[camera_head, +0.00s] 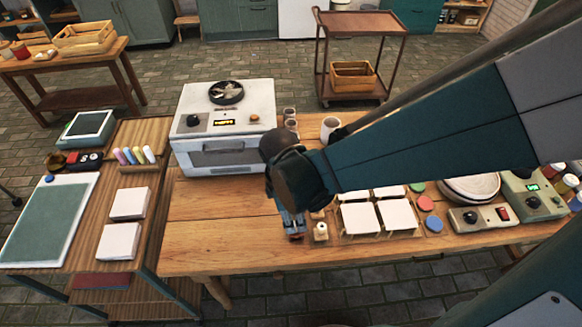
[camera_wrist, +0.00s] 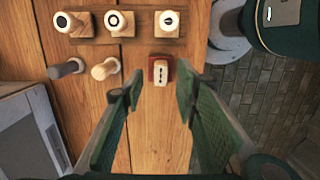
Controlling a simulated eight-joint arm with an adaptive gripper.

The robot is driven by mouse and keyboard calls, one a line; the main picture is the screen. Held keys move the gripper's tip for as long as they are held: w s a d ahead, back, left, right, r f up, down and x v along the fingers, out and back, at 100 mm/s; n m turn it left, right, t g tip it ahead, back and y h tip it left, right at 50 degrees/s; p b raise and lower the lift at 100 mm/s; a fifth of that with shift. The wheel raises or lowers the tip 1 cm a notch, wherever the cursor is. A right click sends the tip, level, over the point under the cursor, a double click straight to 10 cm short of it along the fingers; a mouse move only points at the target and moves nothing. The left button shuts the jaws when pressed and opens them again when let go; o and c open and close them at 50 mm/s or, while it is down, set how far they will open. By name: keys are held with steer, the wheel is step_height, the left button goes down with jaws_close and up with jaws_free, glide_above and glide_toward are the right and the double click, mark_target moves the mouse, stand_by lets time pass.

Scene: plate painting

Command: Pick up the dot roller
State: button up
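In the wrist view, a small reddish-wood block with a pale face marked by a column of dark dots (camera_wrist: 160,74) lies on the wooden table (camera_wrist: 147,130); I take it for the dot roller. It sits just beyond and between my gripper's (camera_wrist: 158,92) two green fingers, which are spread apart with bare table between them. No contact shows. In the head view, my gripper (camera_head: 292,228) points down at the table's front edge, mostly hidden behind my own wrist. I cannot pick out the dotted block there.
Beside the block are a pale wooden peg (camera_wrist: 104,68) and a grey peg (camera_wrist: 66,68). Wooden stamps with ring marks (camera_wrist: 118,22) stand above it. A white oven (camera_head: 224,128) is behind left; white tiles (camera_head: 361,219) lie right of my gripper. A table edge lies close by.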

steer(key=shift+d+f+b, duration=0.15)
steer(key=shift+f+b, duration=0.25)
steer(key=shift+f, duration=0.75)
steer(key=shift+d+f+b, duration=0.1)
steer(key=shift+f+b, duration=0.25)
steer(key=shift+f, duration=0.75)
steer(key=c, duration=0.8)
steer(key=shift+r+p, duration=1.55)
steer(key=shift+r, duration=3.45)
